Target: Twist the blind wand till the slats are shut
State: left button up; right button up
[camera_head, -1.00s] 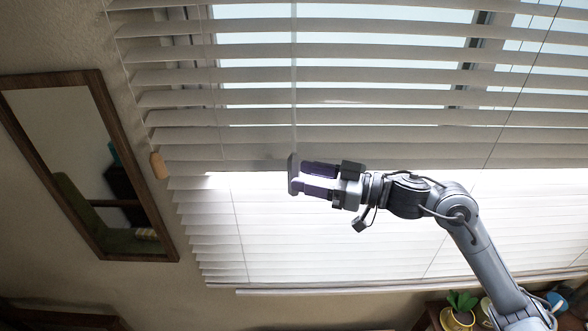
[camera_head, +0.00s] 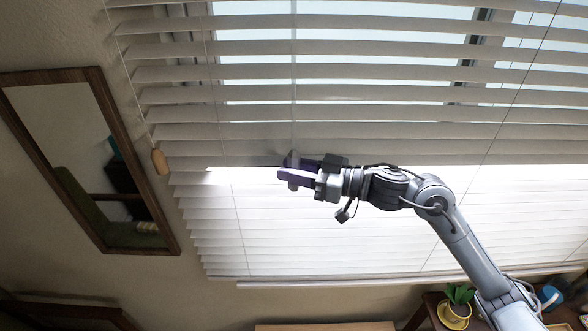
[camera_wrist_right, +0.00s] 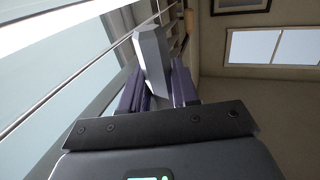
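The blind wand (camera_head: 293,70) is a thin pale rod hanging down in front of the slats, with a thicker grey faceted end at the bottom. My right gripper (camera_head: 288,168) is at that end, with purple fingers pointing left. In the right wrist view the grey wand end (camera_wrist_right: 152,55) stands between the two fingers (camera_wrist_right: 158,92) and fills the gap, so they look shut on it. In the head view the near finger covers part of it. The upper slats (camera_head: 350,74) are tilted with bright gaps between them. My left gripper is not in view.
A pull cord with a wooden tassel (camera_head: 160,161) hangs at the blind's left edge. A framed mirror (camera_head: 90,160) is on the wall to the left. A potted plant (camera_head: 457,303) stands below, near my right arm. The space left of the gripper is clear.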

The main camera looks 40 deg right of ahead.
grip_shut()
jog(key=shift+w+d+r+n+g+y+p, duration=0.1)
jog(key=shift+r+n+g+y+p, duration=0.1)
jog(key=shift+n+g+y+p, duration=0.7)
jog(key=shift+f+n+g+y+p, duration=0.15)
jog(key=shift+n+g+y+p, duration=0.2)
jog(key=shift+n+g+y, duration=1.2)
jog(key=shift+m, duration=0.25)
jog(key=o, duration=0.8)
grip_release()
